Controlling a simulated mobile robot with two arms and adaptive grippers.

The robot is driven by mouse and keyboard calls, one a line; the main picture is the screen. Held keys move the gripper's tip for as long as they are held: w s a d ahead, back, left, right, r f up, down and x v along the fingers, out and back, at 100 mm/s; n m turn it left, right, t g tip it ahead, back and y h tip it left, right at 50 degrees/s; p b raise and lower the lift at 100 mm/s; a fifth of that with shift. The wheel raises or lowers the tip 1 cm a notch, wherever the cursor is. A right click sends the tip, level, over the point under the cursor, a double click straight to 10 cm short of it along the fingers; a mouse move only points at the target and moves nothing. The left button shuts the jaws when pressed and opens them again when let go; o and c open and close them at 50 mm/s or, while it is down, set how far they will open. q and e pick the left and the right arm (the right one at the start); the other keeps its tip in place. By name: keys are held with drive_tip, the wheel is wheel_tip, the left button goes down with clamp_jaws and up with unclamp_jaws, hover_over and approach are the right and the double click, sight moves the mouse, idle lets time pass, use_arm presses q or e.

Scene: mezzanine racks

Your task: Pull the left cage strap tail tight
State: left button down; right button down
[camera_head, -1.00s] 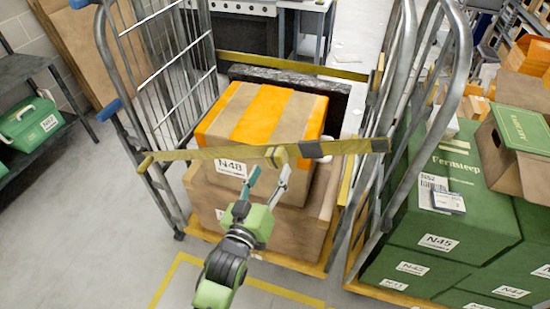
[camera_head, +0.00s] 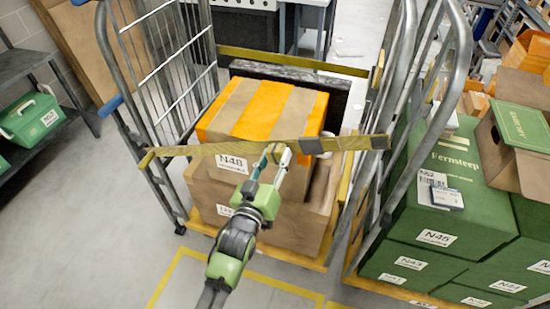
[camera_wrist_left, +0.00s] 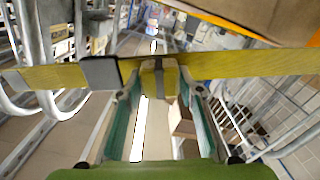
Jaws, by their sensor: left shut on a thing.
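The yellow strap (camera_head: 220,148) crosses the front of the left cage, from its left post to its right post, before a box with orange bands (camera_head: 268,108). My left gripper (camera_head: 276,154) is at the strap's middle, shut on the short yellow strap tail. In the left wrist view the tail (camera_wrist_left: 158,82) sits between the fingertips, against the strap. My right gripper is out of view.
A second cage with green boxes (camera_head: 440,210) stands close on the right. A second yellow strap (camera_head: 290,62) crosses the left cage's back. A shelf with a green case (camera_head: 30,118) is at the left. The floor at front left is clear.

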use_arm(q)
drive_tip(key=a+f, duration=0.1)
drive_tip(key=a, duration=0.1)
drive_tip(key=w+a+f, duration=0.1)
drive_tip(key=a, duration=0.1)
drive_tip(key=w+a+f+b, duration=0.1)
drive_tip(key=a, duration=0.2)
drive_tip(key=shift+w, duration=0.1)
drive_tip(key=shift+d+r, duration=0.1)
drive_tip(key=shift+d, duration=0.1)
drive_tip(key=c, duration=1.8)
unclamp_jaws()
drive_tip(key=o, duration=0.4)
drive_tip(key=shift+a, duration=0.25)
drive_tip(key=shift+s, duration=0.35)
drive_tip(key=v, duration=1.1)
drive_tip(key=shift+s+a, duration=0.15)
